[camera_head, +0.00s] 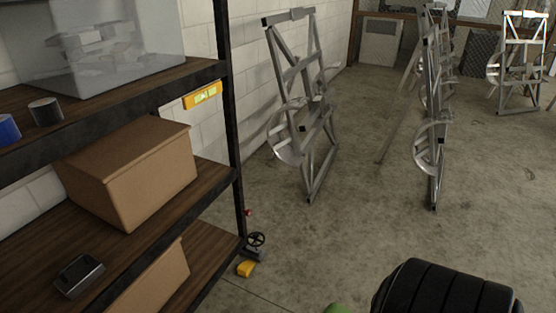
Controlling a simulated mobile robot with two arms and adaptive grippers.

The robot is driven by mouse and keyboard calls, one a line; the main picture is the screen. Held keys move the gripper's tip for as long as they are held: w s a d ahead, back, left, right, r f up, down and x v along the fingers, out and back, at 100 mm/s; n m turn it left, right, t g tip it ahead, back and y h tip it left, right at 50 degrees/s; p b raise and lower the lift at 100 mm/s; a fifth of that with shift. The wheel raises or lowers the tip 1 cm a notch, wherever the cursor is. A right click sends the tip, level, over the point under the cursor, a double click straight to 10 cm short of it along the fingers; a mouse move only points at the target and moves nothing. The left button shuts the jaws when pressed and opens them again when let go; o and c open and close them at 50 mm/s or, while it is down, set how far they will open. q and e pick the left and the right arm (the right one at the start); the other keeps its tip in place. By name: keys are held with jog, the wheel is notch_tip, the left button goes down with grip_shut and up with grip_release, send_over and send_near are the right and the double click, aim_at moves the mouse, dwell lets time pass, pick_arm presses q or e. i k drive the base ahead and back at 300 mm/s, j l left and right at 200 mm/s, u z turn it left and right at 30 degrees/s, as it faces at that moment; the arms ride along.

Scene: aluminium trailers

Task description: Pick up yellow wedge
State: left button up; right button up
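A small yellow block (246,269), which looks like the yellow wedge, lies on the concrete floor at the foot of the shelf's corner post. It is low in the picture, left of centre, just in front of a dark piece with a round handwheel (256,240). Its exact shape is too small to tell.
A shelf (213,72) on the left holds a cardboard box (130,170), a clear bin (110,45) and a dark tray (79,275). A yellow level (203,95) shows by it. Aluminium trailers (305,100) stand upright behind. A black ribbed object (440,290) fills the bottom right. Mid-floor is clear.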

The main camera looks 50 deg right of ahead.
aim_at(244, 269)
jog(key=z, duration=1.2)
